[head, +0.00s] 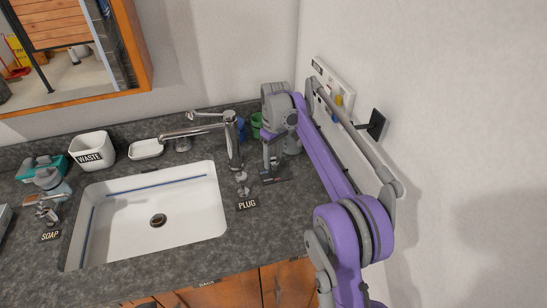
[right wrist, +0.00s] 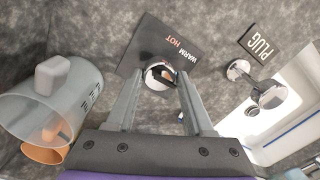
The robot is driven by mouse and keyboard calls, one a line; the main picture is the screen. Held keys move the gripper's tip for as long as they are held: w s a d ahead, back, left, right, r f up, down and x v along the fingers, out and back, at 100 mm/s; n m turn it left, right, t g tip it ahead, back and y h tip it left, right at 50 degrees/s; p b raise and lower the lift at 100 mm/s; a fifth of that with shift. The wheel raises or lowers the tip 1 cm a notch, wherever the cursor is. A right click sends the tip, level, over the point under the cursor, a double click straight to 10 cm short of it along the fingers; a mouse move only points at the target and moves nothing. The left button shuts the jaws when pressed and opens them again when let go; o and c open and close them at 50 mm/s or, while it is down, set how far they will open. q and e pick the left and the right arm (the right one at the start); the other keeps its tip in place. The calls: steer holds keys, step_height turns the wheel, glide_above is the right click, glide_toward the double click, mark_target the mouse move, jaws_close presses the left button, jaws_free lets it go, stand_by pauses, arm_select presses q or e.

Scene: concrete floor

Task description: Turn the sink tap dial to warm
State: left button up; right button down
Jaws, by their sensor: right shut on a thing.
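The chrome tap dial (right wrist: 161,75) stands on a black plate (right wrist: 160,42) lettered "WARM" and "HOT" in the right wrist view. My right gripper (right wrist: 160,80) is shut on the dial, one finger on each side. In the head view my right gripper (head: 270,167) reaches down to the counter just right of the chrome tap (head: 233,145), and it hides the dial there. A corner of the plate (head: 274,179) shows beside the fingers. Which mark the dial points to cannot be told. My left gripper is not in view.
The white sink (head: 160,195) lies left of the tap. A chrome plug knob (head: 242,187) with a "PLUG" label stands near its right edge. A grey cup (right wrist: 50,100) is close beside my right gripper. The wall (head: 440,150) is close on the right.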

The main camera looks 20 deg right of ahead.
steer(key=shift+r+n, duration=0.1)
steer(key=shift+n, duration=0.2)
steer(key=n+p, duration=0.1)
steer(key=n, duration=0.2)
steer(key=shift+n, duration=0.4)
steer(key=shift+n+p, duration=0.65)
steer(key=shift+n, duration=1.55)
steer(key=c, duration=0.6)
jaws_free()
steer(key=shift+o, duration=1.3)
